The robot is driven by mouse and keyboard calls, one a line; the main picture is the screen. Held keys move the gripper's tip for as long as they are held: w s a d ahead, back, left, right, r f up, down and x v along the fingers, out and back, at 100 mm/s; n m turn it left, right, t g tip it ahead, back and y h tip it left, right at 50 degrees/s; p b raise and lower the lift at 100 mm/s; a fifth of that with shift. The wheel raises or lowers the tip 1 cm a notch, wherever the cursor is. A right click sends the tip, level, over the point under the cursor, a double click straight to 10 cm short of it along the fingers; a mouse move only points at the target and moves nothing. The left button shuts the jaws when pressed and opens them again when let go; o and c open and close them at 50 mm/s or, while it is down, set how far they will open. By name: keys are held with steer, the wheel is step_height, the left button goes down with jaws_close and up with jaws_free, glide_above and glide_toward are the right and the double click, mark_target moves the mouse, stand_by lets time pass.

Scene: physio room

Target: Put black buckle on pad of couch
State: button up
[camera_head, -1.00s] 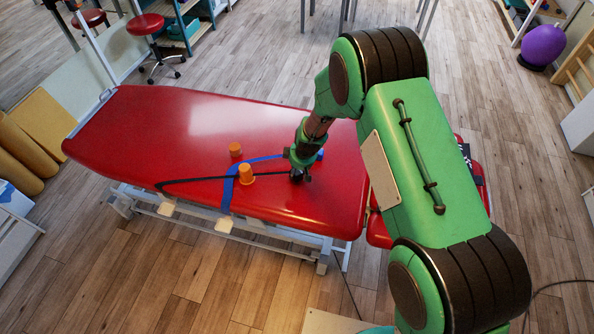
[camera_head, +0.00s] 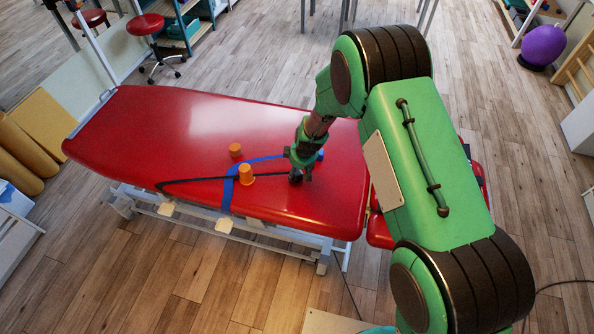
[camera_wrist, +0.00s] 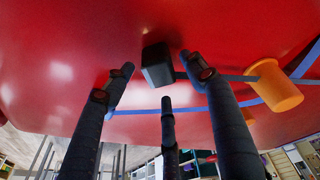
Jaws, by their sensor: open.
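The black buckle (camera_wrist: 157,66) is a small dark block at the end of a thin black strap. In the wrist view it sits against the red pad of the couch (camera_head: 150,125), just beyond my fingertips; whether it touches the pad is hard to tell. My gripper (camera_wrist: 157,76) is open, its three dark fingers spread around the near side of the buckle, not closed on it. In the head view my gripper (camera_head: 299,172) is low over the pad's right part and largely hides the buckle (camera_head: 296,179).
The pad's far left part is clear.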

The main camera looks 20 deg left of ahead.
steer(key=p+v, duration=0.1)
steer(key=v, duration=1)
steer(key=shift+s+d+r, duration=0.1)
stand_by(0.5)
steer(key=s+d+r+m+t, duration=0.1)
steer(key=s+d+r+m, duration=0.15)
steer(key=d+r, duration=0.65)
steer(key=s+d+r+m, duration=0.25)
steer(key=d+r, duration=0.35)
steer(key=r, duration=0.7)
steer(key=s+d+r+m+t, duration=0.15)
steer(key=s+d+r, duration=0.25)
steer(key=d+r, duration=0.5)
steer(key=s+d+r+m, duration=0.2)
steer(key=s+d+r, duration=0.1)
steer(key=s, duration=0.5)
steer(key=s+d+r+m+h, duration=0.1)
steer(key=s+d+r+m, duration=0.2)
steer(key=s+d, duration=0.3)
steer(key=s+d+r+m+h, duration=0.1)
steer(key=s+d+r, duration=0.4)
steer(key=s, duration=0.5)
steer(key=shift+s+r+m+t, duration=0.2)
steer(key=shift+m+t, duration=0.25)
steer(key=shift+m, duration=0.3)
